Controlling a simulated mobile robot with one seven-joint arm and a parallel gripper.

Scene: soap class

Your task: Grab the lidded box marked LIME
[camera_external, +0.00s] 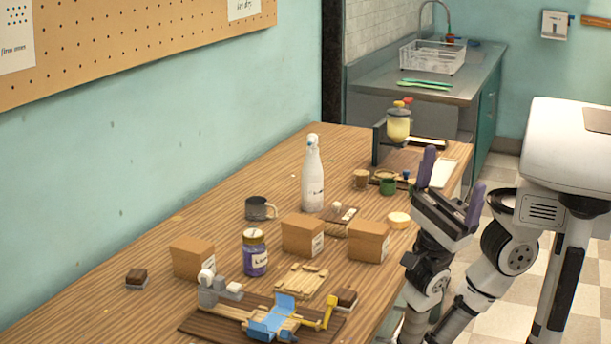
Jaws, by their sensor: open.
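Three brown lidded boxes stand on the wooden table: a left box (193,258), a middle box (302,236) and a right box (369,241). The middle and right boxes show white labels on their right sides, too small to read, so I cannot tell which is marked LIME. My gripper (452,184) is open and empty, with its purple fingers pointing up. In the picture it is to the right of the right box, by the table's right edge, and apart from all the boxes.
A labelled white bottle (312,181), a purple jar (254,254) and a dark mug (259,208) stand around the boxes. A blue-and-yellow device (275,318) lies in front. A dispenser (398,124) stands at the far end. The table's left side is mostly bare.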

